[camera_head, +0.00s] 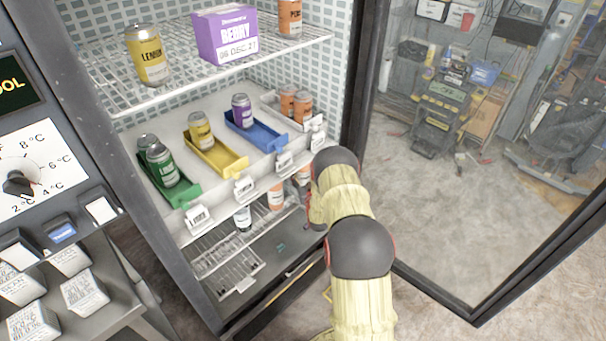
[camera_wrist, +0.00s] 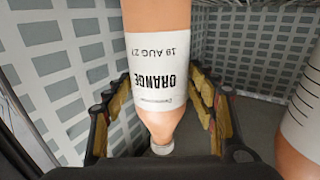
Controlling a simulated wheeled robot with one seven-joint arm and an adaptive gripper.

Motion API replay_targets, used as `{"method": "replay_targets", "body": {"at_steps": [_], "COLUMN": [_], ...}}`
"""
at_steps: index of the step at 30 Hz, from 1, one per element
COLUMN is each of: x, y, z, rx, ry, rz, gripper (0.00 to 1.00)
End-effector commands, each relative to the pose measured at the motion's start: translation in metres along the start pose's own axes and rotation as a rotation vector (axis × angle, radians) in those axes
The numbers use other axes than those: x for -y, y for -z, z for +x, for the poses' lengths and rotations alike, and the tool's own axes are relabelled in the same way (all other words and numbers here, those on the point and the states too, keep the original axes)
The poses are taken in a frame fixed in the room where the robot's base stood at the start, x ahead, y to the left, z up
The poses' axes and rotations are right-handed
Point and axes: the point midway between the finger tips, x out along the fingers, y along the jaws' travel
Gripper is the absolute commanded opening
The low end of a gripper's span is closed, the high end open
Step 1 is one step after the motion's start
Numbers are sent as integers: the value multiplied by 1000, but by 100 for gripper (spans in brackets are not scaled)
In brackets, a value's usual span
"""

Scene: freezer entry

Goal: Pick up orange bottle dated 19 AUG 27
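The orange bottle (camera_wrist: 160,90) fills the middle of the wrist view, upside down, with a white label reading ORANGE and 19 AUG 27. Its narrow neck and white cap point to the bottom of the picture. My gripper (camera_wrist: 164,98) has its fingers on both sides of the bottle, with gaps visible beside the neck, so it is open around it. In the head view, orange bottles stand on the lower shelf (camera_head: 275,196), partly behind my arm. I cannot tell there which one lies between my fingers, which are mostly hidden.
Another orange bottle (camera_wrist: 302,115) stands at the right in the wrist view. In the head view, a dark bottle (camera_head: 242,218) stands left on the lower rack. Above are the can tray row (camera_head: 215,158) and a wire shelf (camera_head: 190,68). The glass door (camera_head: 480,220) stands open at right.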

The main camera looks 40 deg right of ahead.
Motion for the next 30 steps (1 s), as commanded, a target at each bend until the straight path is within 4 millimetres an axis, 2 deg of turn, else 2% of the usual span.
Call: {"method": "replay_targets", "body": {"at_steps": [27, 30], "x": [0, 0], "y": [0, 2], "z": [0, 1], "rx": [0, -4], "ry": [0, 0], "rz": [0, -1], "gripper": [3, 1]}}
